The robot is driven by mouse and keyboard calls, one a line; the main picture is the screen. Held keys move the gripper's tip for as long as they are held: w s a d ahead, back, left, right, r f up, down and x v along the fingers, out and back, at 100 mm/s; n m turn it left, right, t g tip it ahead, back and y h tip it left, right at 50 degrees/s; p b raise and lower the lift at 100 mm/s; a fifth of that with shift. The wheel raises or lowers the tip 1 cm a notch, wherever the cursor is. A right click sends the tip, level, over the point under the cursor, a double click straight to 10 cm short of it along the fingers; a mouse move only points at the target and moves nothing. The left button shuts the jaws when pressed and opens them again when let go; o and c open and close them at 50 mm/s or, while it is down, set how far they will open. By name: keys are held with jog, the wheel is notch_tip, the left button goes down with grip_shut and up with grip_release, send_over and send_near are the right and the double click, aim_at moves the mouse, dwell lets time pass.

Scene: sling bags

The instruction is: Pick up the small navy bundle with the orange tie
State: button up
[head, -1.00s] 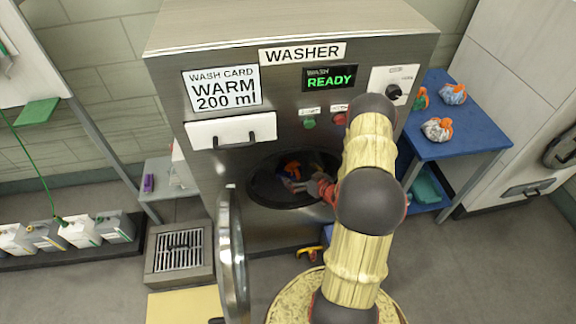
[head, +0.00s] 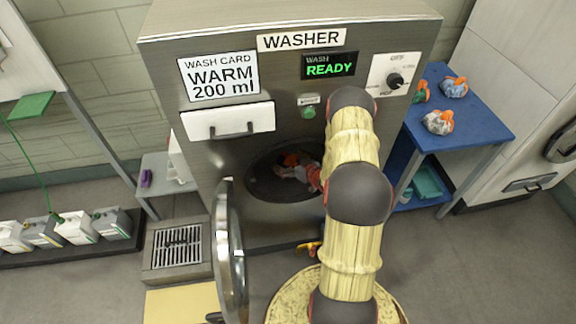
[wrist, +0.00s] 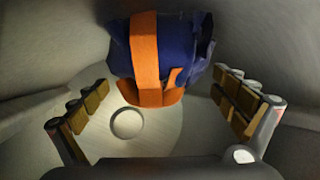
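The small navy bundle with the orange tie (wrist: 187,45) lies inside the washer drum, at the top middle of the wrist view. Its broad orange band runs down its front and along its lower edge. In the head view a patch of its orange (head: 291,160) shows in the round drum opening. My gripper (wrist: 160,82) is open, with its padded fingers spread left and right of the bundle's near end. The bundle lies ahead of the palm, and a gap shows on the left side. My gripper partly hides the bundle in the head view.
The washer (head: 230,130) has its round door (head: 230,250) swung open at the left. A blue table (head: 480,125) at the right holds several orange-tied bundles (head: 453,87). The pale drum wall (wrist: 50,50) surrounds my fingers closely.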

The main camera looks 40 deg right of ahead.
jog(key=shift+s, duration=0.1)
jog(key=c, duration=1.6)
jog(key=shift+o, duration=0.2)
